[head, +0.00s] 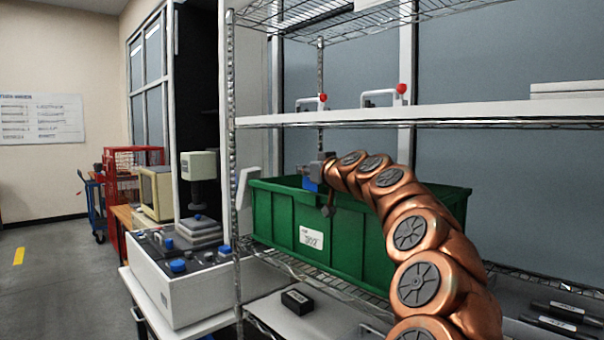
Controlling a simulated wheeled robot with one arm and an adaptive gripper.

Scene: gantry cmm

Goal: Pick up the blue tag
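A small blue piece (311,184), which looks like the blue tag, shows at the front rim of the green bin. My gripper (319,191) is at the end of my copper arm, right at this blue piece, and overlaps it in the picture. One dark finger hangs down over the bin's front. The gripper is small and partly hidden by its own links, so I cannot tell whether its fingers are open or closed on the blue piece. Whether the piece touches the rim is also unclear.
The green bin (285,232), with a white label, stands on a wire shelf. A white shelf (450,115) above limits height. A shelf post (233,170) stands left of the bin. A black box (297,302) lies below. A machine with blue knobs (190,285) stands left.

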